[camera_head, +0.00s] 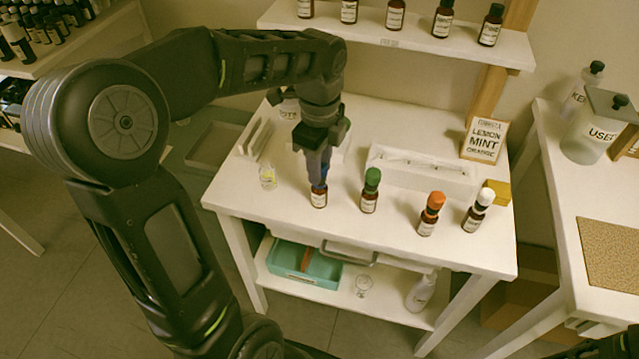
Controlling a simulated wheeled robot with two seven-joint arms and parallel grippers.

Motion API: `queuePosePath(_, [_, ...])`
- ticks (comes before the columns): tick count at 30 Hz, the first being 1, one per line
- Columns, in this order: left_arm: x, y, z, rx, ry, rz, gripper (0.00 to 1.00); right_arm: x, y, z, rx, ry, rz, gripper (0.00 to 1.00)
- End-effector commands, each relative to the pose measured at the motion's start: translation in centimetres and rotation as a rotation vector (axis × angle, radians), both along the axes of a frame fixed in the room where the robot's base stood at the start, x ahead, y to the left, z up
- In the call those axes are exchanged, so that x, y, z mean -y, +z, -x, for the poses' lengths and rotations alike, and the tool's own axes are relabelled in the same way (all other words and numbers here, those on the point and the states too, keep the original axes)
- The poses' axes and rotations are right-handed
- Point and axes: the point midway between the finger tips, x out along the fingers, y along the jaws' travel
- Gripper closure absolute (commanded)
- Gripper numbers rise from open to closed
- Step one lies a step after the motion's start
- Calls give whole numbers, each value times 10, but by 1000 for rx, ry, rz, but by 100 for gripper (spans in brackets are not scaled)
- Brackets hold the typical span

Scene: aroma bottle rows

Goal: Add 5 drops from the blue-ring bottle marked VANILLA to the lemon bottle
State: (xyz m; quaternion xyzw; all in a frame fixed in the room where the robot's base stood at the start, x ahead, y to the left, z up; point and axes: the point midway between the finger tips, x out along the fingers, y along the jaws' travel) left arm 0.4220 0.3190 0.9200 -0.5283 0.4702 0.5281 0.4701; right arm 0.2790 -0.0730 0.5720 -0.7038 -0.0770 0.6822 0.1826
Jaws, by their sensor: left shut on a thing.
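A small brown bottle (319,199) with a white label and a bit of blue at its neck stands upright near the left front of the white table. My left gripper (319,178) points down over it and is shut on its top. To its right stand three more brown bottles, with a green top (371,178), an orange top (433,201) and a white top (484,199). Their labels are too small to read, so I cannot tell which is lemon. A dark part of mine, perhaps the right gripper (598,341), shows at the bottom right corner.
A small clear glass (267,178) stands left of the bottle. A white tray (420,178) lies behind the row, with a card reading LEMON MINT ORANGE (484,141) and a yellow block (498,191). A USED jar (592,135) stands on the right table. A bottle shelf (390,43) hangs above.

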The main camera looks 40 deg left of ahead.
Motion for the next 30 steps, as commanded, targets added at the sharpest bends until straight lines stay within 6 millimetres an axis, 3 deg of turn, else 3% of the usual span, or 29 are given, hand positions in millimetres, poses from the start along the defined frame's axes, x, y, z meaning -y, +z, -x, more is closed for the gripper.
queuePosePath(8, [0, 3, 0, 0, 0, 0, 83, 0, 2, -1, 4, -1, 1, 64])
queuePosePath(24, [0, 71, 0, 1, -1, 0, 83, 0, 61, 0, 0, 0, 0, 64])
queuePosePath(30, [0, 88, 0, 0, -1, 0, 83, 1, 73, 1, -4, -1, 2, 64])
